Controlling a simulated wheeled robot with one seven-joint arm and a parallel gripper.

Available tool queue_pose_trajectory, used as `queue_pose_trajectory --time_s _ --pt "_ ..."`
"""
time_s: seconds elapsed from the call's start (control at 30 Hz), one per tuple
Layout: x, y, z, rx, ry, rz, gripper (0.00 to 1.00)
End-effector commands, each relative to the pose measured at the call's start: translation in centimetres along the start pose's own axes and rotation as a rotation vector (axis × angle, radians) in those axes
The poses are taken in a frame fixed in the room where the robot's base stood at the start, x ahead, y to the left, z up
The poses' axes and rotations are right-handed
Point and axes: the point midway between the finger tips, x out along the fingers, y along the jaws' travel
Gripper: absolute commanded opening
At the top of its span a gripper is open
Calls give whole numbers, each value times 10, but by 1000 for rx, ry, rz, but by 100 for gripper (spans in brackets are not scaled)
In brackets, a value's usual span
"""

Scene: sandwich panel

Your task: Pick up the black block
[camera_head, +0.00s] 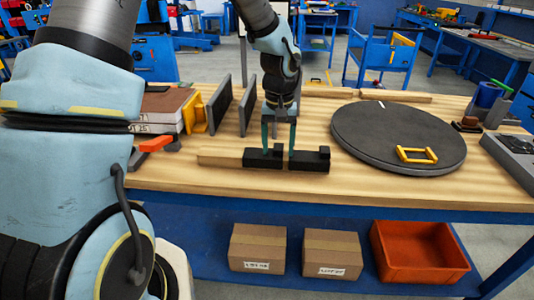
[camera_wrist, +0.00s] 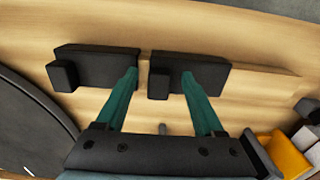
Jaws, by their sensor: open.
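Two black blocks lie end to end on the wooden table near its front edge, with a small gap between them. The left one (camera_head: 258,160) and the right one (camera_head: 312,161) each have a raised part. In the wrist view they appear swapped, with the right one at the left (camera_wrist: 100,69) and the left one at the right (camera_wrist: 212,75). My gripper (camera_head: 279,148) points down over them, open and empty. In the wrist view its teal fingertips (camera_wrist: 159,75) overlap both blocks, with the gap between them. Contact cannot be told.
A wooden strip (camera_head: 222,157) lies left of the blocks. A dark round disc (camera_head: 385,135) with a yellow handle (camera_head: 416,155) is at the right. Upright grey plates (camera_head: 219,104), a yellow bracket (camera_head: 194,115) and stacked books (camera_head: 160,112) stand at the left. The table front is clear.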

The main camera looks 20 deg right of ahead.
Motion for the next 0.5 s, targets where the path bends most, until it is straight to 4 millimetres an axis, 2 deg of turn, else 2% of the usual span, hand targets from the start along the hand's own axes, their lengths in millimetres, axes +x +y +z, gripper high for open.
queue_pose_trajectory --time_s 0.2,0.5 --pt "1 0 0 0 0 0 69" --pt "0 0 0 1 0 0 35"
